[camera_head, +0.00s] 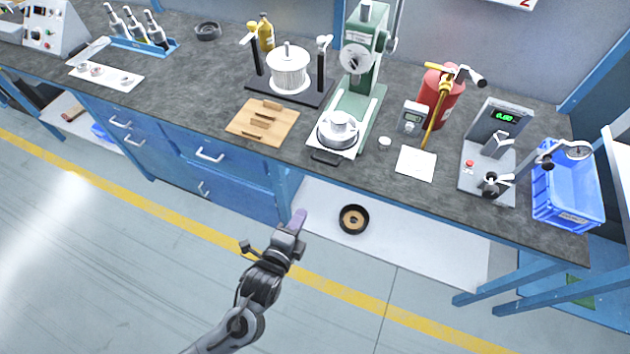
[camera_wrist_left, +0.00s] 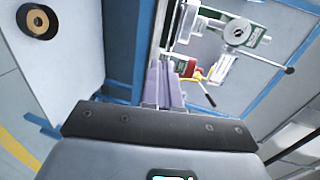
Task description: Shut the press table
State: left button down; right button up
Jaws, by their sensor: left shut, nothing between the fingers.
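The green press (camera_head: 359,60) stands on the dark bench top. Its white sliding table (camera_head: 321,147) sticks out at the front with a dark handle (camera_head: 326,158) at its front edge. A round metal part (camera_head: 340,127) sits on the table. My left gripper (camera_head: 300,217) is shut and empty, below and in front of the bench edge, apart from the handle. In the left wrist view, the gripper's purple fingers (camera_wrist_left: 166,85) are together, and the press (camera_wrist_left: 237,33) shows beyond them. My right gripper is not in view.
A wooden board (camera_head: 263,122) lies left of the press. A red cylinder (camera_head: 442,95), a scale-like device (camera_head: 494,135) and a blue crate (camera_head: 567,190) stand to the right. A black round part (camera_head: 354,218) lies on the lower shelf. The floor in front is clear.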

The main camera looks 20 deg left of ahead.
pick_arm(q)
jog(key=shift+w+a+r+b+x, duration=0.15)
jog(key=shift+r+b+x, duration=0.45)
jog(key=shift+x, duration=2.05)
jog(key=shift+w+a+r+b+x, duration=0.1)
jog(key=shift+a+r+b+x, duration=0.45)
jog(key=shift+x, duration=2.05)
jog(key=shift+w+d+r+b+x, duration=0.1)
jog(key=shift+r+b+x, duration=0.55)
jog(key=shift+x, duration=2)
jog(key=shift+f, duration=0.25)
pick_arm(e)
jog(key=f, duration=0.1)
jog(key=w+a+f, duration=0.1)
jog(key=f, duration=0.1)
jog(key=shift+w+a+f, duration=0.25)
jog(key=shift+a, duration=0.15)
